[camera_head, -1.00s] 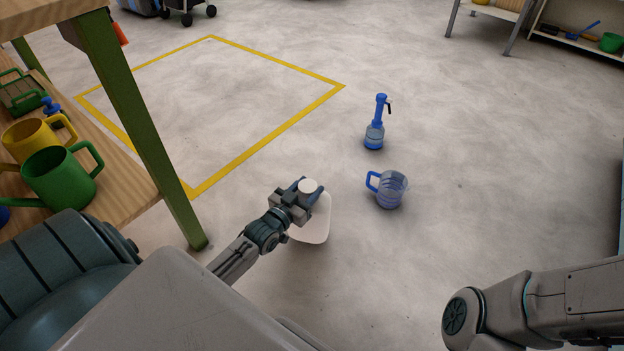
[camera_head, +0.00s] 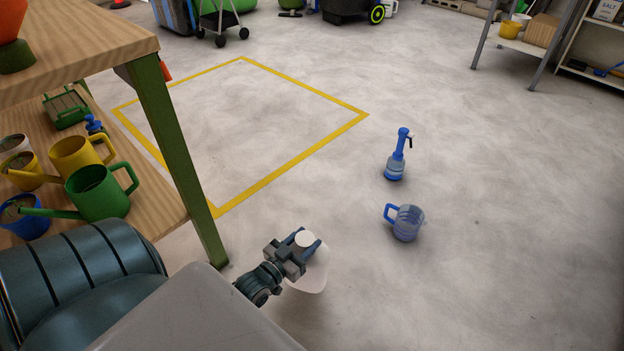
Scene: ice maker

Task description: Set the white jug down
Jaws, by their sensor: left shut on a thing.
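The white jug (camera_head: 311,274) is at the lower middle of the head view, below my left gripper (camera_head: 304,241). My left gripper is shut on the jug around its white cap. The gripper and wrist hide part of the jug. I cannot tell whether its base touches the floor. My right gripper is not in view.
A clear pitcher with a blue handle (camera_head: 407,223) and a blue pump bottle (camera_head: 397,158) stand on the floor to the right. A wooden shelf (camera_head: 165,203) with several watering cans is at left, with a green leg (camera_head: 178,150). The yellow floor outline (camera_head: 300,157) encloses bare floor.

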